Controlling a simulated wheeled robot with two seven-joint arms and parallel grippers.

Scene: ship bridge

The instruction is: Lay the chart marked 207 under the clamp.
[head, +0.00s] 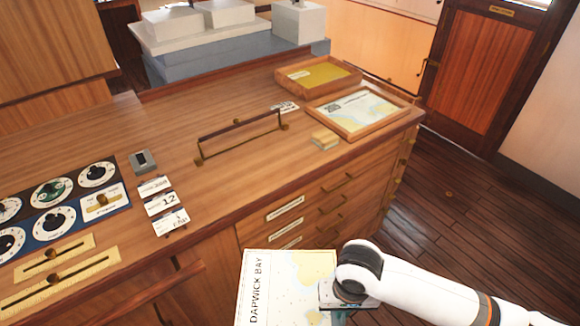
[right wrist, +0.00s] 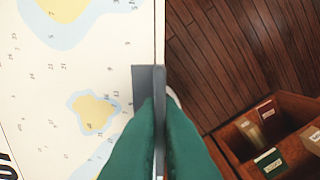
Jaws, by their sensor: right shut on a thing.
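My right gripper (head: 336,303) is shut on the right edge of a chart (head: 282,285) marked DAPWICK BAY, low in front of the counter. The chart is white with a yellow and pale blue area; its number cannot be read here. In the right wrist view the green fingers (right wrist: 150,110) pinch the edge of this chart (right wrist: 60,110), with bold lettering cut off at the left. My left gripper is not in view.
A framed tray with another chart (head: 358,108), a box with a yellow-green inside (head: 318,72) and a small pale block (head: 325,139) stand at the right of the counter (head: 240,185). Dials and labels (head: 163,205) lie left. An open compartmented box (right wrist: 275,130) is below.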

